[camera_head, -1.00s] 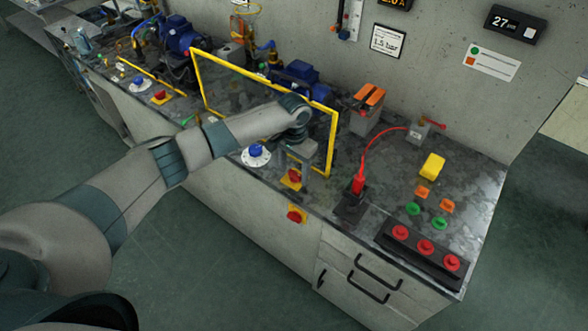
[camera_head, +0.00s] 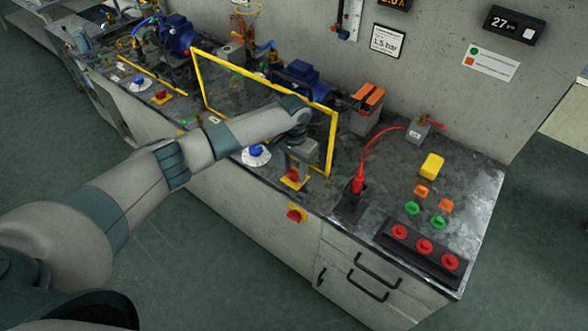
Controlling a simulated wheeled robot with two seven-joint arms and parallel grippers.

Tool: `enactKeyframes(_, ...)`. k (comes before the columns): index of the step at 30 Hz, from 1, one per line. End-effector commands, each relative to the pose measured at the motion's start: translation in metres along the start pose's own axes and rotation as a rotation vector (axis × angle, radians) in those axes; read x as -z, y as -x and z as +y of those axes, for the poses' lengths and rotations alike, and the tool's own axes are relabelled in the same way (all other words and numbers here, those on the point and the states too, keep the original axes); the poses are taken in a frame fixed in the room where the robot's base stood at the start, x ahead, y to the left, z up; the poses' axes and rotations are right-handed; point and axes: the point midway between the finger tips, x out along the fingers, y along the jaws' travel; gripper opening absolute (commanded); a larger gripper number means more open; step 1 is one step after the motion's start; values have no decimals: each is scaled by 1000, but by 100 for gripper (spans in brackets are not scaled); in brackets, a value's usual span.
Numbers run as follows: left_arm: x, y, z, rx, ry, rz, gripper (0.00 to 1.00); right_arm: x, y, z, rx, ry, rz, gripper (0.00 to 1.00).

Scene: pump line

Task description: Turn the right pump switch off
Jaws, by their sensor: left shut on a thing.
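The right pump switch (camera_head: 293,177), a red knob on a yellow plate, sits on the counter near its front edge, in front of the yellow-framed guard. My left gripper (camera_head: 295,170) points down from above and is shut on this red knob, which the fingers partly hide. The knob's exact angle is too small to read. The right blue pump (camera_head: 300,75) stands behind the guard, partly hidden by my left arm. My right gripper is not in view.
The yellow-framed clear guard (camera_head: 334,140) stands close behind my left gripper. A blue knob on a white dial (camera_head: 256,155) is to its left. Another red switch (camera_head: 296,214) is on the cabinet front below. A black strip with red buttons (camera_head: 425,247) lies right.

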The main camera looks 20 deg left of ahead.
Motion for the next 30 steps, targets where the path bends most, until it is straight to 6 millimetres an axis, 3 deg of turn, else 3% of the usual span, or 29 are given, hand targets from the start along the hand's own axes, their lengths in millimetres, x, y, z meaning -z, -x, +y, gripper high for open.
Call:
enactKeyframes(21, 0, 5, 4, -3, 554, -3, 15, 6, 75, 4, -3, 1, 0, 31)
enactKeyframes(30, 2, 2, 5, -1, 771, 0, 15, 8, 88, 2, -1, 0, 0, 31)
